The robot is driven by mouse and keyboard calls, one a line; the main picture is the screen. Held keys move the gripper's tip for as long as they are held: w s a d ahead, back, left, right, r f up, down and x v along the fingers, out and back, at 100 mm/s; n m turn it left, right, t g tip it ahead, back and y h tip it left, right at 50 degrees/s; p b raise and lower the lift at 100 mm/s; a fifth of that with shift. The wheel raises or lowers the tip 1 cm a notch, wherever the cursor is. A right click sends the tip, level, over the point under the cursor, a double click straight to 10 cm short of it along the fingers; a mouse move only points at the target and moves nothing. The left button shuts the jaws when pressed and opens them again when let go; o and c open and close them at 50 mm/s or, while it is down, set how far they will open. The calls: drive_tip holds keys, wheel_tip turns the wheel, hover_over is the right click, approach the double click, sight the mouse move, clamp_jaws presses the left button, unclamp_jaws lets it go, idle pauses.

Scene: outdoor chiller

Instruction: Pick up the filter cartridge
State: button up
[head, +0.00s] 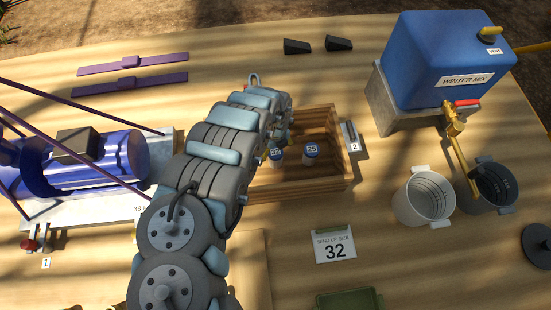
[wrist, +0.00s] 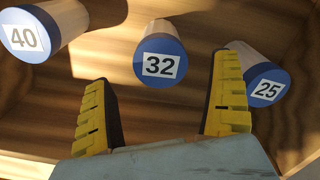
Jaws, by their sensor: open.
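Three white filter cartridges with blue labelled ends stand in a wooden crate (head: 328,185). In the wrist view, cartridge 32 (wrist: 160,62) is at the top centre, cartridge 40 (wrist: 28,32) at the upper left and cartridge 25 (wrist: 262,80) at the right. In the head view, cartridge 32 (head: 276,154) and cartridge 25 (head: 311,152) show, while 40 is hidden behind my arm. My gripper (wrist: 165,95) is open and empty, its yellow fingers spread below cartridge 32 in the picture, not closed around it. A card (head: 335,246) reads "32".
A blue "WINTER MIX" tank (head: 440,60) with a brass tap stands at the right, above a white bucket (head: 423,199) and a dark bucket (head: 492,186). A blue cylindrical machine (head: 95,160) is at the left. A green tray (head: 348,299) lies in front.

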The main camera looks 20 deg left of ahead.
drive_tip(key=shift+w+f+b, duration=0.1)
drive_tip(key=shift+f+b, duration=1.05)
drive_tip(key=shift+f, duration=1.75)
drive_tip(key=shift+a, duration=0.1)
drive_tip(key=shift+c, duration=0.2)
drive_tip(key=c, duration=1.4)
drive_tip(key=shift+r, duration=0.1)
